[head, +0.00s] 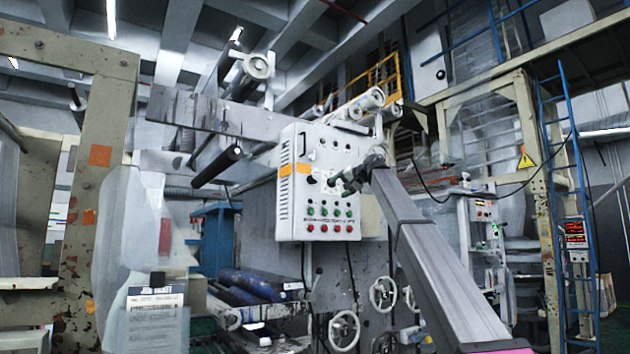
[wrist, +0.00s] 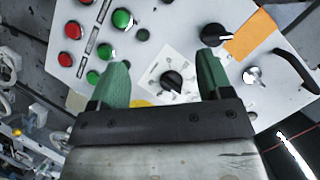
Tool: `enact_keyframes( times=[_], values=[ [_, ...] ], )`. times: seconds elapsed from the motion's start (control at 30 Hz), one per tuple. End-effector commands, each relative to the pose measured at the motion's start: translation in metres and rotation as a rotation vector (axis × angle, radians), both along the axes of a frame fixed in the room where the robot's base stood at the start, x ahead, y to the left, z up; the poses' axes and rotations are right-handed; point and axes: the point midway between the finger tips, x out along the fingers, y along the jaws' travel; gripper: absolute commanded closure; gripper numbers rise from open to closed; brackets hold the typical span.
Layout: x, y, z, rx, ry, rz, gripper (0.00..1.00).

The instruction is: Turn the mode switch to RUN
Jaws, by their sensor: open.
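A black rotary switch (wrist: 172,82) sits on a white label plate (wrist: 150,84) of the control panel. I take it to be the mode switch; its lettering is too small to read. My gripper (wrist: 162,64) is open, with one green finger on each side of the switch in the picture and a gap to both. I cannot tell how far the fingertips are from the panel. In the head view, my gripper (head: 336,182) is in front of the pale control panel (head: 290,222) and hides the switch.
Another black knob (wrist: 213,34) sits by orange tape (wrist: 250,34), with a metal key switch (wrist: 252,75) and a dark handle (wrist: 296,70) nearby. Green buttons (wrist: 122,18) and red buttons (wrist: 72,30) are at the left. Rollers (head: 218,166) stick out left of the panel.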

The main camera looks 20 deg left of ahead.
Motion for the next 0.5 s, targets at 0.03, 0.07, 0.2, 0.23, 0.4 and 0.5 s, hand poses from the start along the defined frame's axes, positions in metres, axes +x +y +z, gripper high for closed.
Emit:
enact_keyframes(
  times=[0.03,0.07,0.2,0.23,0.4,0.5],
  values=[
    [-0.004,0.007,0.029,0.016,-0.011,0.013,0.28],
    [-0.007,0.009,0.039,0.025,-0.016,0.019,0.28],
    [-0.019,0.015,0.07,0.048,-0.028,0.036,0.28],
    [-0.02,0.015,0.073,0.05,-0.029,0.038,0.28],
    [-0.02,0.021,0.074,0.053,-0.029,0.041,0.28],
    [-0.016,0.029,0.072,0.053,-0.029,0.041,0.28]
  ],
)
